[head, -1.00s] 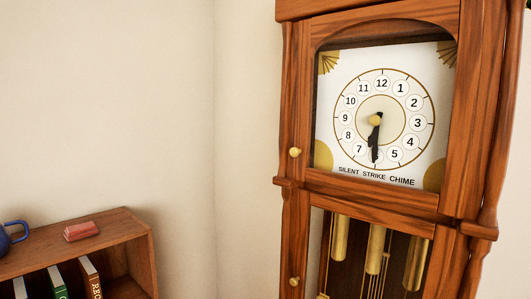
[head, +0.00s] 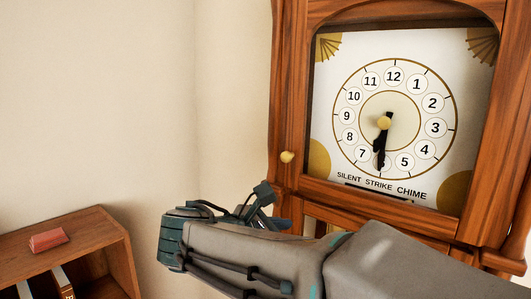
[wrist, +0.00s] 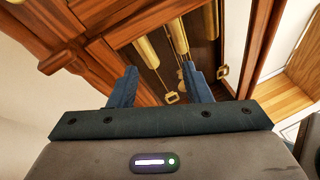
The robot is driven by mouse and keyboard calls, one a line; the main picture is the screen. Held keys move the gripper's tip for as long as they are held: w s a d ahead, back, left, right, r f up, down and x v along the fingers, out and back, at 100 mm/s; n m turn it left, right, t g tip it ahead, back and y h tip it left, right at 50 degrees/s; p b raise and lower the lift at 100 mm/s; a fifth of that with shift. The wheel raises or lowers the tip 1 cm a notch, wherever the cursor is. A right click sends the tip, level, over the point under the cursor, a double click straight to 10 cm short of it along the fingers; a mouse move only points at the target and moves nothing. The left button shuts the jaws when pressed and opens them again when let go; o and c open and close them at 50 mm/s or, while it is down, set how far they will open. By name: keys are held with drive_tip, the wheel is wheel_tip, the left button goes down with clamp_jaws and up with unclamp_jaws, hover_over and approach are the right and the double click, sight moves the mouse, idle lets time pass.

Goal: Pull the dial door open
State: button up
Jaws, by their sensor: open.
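The dial door (head: 293,105) is the wooden frame around the clock's white dial (head: 350,80); it looks shut. Its small round brass knob (head: 287,157) is on the door's left side. My gripper (head: 266,205) is open and empty, below and slightly left of the knob and apart from it in the picture. In the wrist view my gripper's two blue fingers (wrist: 162,82) are spread and point toward the lower clock case with its brass weights (wrist: 176,36). The knob cannot be made out in the wrist view. My arm hides part of the lower case in the head view.
A low wooden bookcase (head: 100,230) stands at the lower left with a red block (head: 48,239) on top and books inside. The wall left of the clock is bare, with free room in front of the door's left side.

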sight(284, 157)
drive_tip(key=w+a+r+n+t+p, duration=0.2)
drive_tip(key=a+r+n+t, duration=0.3)
drive_tip(key=a+r, duration=0.55)
drive_tip(key=shift+h, duration=0.3)
drive_tip(key=x, duration=0.4)
drive_tip(key=p+x, duration=0.1)
drive_tip(key=x, duration=0.3)
drive_tip(key=p+x, duration=0.1)
drive_tip(key=x, duration=0.4)
drive_tip(key=shift+s+d+r, duration=0.2)
drive_tip(key=shift+d, duration=0.3)
clamp_jaws()
